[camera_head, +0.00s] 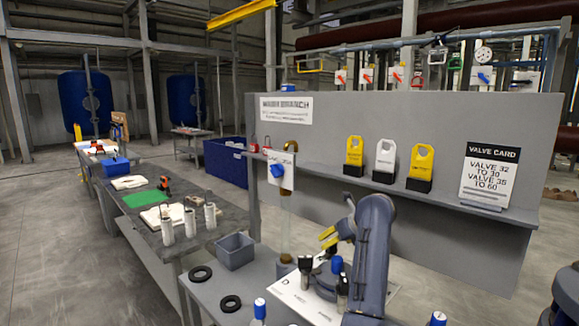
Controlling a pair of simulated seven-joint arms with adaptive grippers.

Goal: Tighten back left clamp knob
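A round filter press (325,284) sits on a white sheet at the lower middle. A dark knob (305,264) stands at its back left side. Another dark knob (342,292) is at its front right, close to my arm, and a blue-topped part (337,265) rises between them. The arm in the middle, which I take as my left, rises from the bottom edge and bends over beside the press. Its gripper end is small and mostly hidden, so I cannot tell its finger opening or any contact with a knob. My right gripper is not in view.
Two short yellow bars (328,238) show behind the press. Black rings (231,303) and a grey bin (235,250) lie to the left. A blue-capped bottle (260,310) is at the front. A grey panel (390,125) stands behind, with a clear pipe (285,220) before it.

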